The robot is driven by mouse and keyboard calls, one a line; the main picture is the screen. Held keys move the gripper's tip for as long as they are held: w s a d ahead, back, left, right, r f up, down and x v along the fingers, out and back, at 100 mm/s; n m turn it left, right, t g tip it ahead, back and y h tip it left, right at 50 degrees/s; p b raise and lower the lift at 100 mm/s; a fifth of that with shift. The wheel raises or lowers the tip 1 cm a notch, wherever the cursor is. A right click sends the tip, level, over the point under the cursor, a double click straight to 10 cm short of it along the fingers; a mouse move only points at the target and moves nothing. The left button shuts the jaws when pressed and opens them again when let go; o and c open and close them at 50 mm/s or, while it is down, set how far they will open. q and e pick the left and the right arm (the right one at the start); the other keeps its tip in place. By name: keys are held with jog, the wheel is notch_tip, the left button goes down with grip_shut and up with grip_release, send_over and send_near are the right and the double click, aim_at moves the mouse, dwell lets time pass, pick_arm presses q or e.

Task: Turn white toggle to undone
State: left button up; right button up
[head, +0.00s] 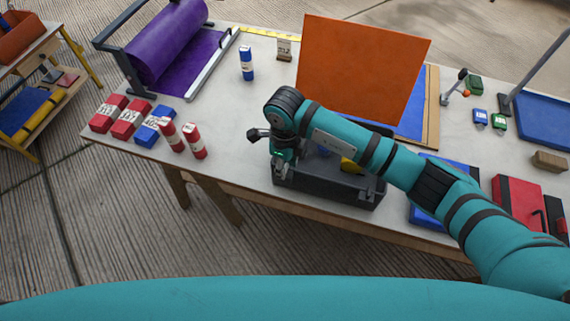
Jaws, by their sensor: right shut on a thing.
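My right gripper (282,166) points down at the front left corner of an open dark grey box (330,190) on the table. It is shut on a small pale part there, which looks like the white toggle. The fingers hide most of this part, so I cannot tell which way the toggle is turned. A yellow item (350,165) and something blue lie inside the box, partly behind my right arm. My left gripper is not in view.
A large orange panel (362,65) stands tilted behind the box. On the table (225,110) are a purple roll (168,40), red tubes (195,142), red and blue packs, a blue bottle (247,63) and a red case (518,205). Bare tabletop lies left of the box.

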jog(key=m+b, duration=0.2)
jog(key=m, duration=0.2)
jog(key=shift+f, duration=0.1)
jog(key=m+b, duration=0.2)
jog(key=m, duration=0.2)
jog(key=shift+m, duration=0.4)
jog(key=m+b, duration=0.1)
jog(key=m, duration=0.3)
jog(key=shift+m+b, duration=0.3)
jog(key=shift+b, duration=0.05)
jog(key=shift+m+b, duration=0.45)
jog(key=shift+m, duration=1.25)
